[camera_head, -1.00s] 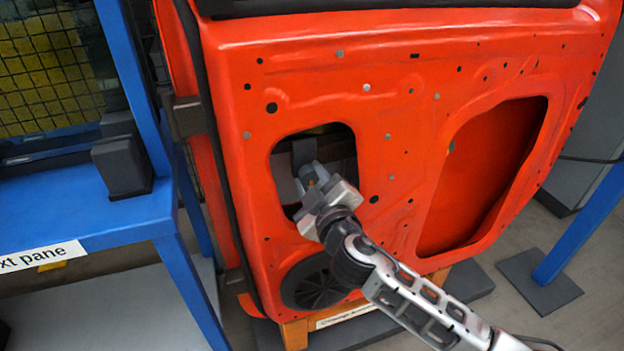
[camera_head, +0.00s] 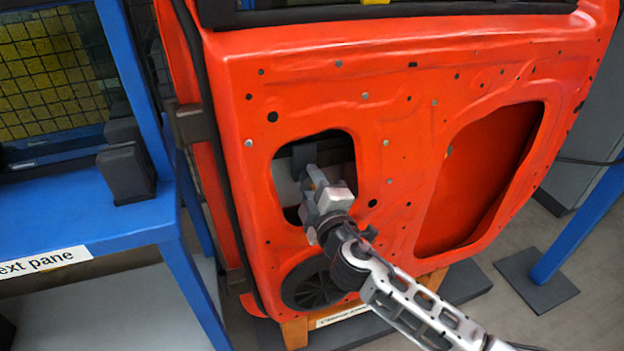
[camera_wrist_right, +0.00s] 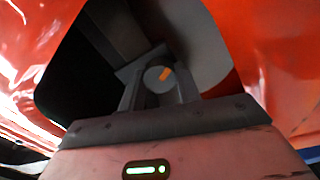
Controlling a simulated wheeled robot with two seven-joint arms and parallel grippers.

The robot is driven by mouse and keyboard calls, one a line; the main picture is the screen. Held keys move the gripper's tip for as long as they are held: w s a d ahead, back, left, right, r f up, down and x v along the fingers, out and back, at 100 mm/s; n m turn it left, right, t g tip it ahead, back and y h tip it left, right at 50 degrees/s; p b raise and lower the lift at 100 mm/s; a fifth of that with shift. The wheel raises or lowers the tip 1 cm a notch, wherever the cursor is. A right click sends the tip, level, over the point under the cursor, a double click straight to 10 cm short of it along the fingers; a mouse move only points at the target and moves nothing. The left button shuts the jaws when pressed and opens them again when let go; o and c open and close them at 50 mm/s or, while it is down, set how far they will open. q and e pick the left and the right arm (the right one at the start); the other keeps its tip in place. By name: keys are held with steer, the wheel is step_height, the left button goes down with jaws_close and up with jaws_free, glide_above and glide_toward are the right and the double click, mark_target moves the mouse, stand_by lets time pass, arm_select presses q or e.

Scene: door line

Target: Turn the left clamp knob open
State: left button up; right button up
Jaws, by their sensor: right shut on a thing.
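The red door (camera_head: 400,60) stands upright with a rounded opening on its left. In that opening my right gripper (camera_head: 313,182) reaches in, and its fingers are largely hidden in the head view. In the right wrist view the round grey clamp knob (camera_wrist_right: 153,77) with a short orange mark sits between the fingertips of my right gripper (camera_wrist_right: 158,88). The jaws are shut on it. The orange mark slants toward the upper right. A grey bracket shows behind the knob. My left gripper is not in view.
The opening's edge (camera_head: 356,165) lies close around my right gripper. A blue bench (camera_head: 80,205) with a dark block (camera_head: 126,173) stands at the left. A blue post (camera_head: 580,225) on a dark foot stands at the right. A larger opening (camera_head: 478,175) is right of my gripper.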

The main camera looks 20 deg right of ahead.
steer(key=n+p, duration=0.1)
steer(key=n, duration=0.1)
steer(key=shift+n, duration=0.4)
steer(key=shift+n+p, duration=0.3)
steer(key=shift+n, duration=0.6)
steer(key=shift+n+p, duration=0.35)
steer(key=shift+n, duration=0.55)
steer(key=shift+n+p, duration=0.35)
steer(key=shift+n, duration=0.55)
steer(key=n+p, duration=0.1)
steer(key=n, duration=0.2)
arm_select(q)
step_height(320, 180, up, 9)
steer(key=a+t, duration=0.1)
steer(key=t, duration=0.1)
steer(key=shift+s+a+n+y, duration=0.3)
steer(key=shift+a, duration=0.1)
arm_select(e)
steer(key=shift+f+n, duration=0.1)
steer(key=shift+n, duration=0.5)
steer(key=o, duration=1)
steer(key=shift+c, duration=0.2)
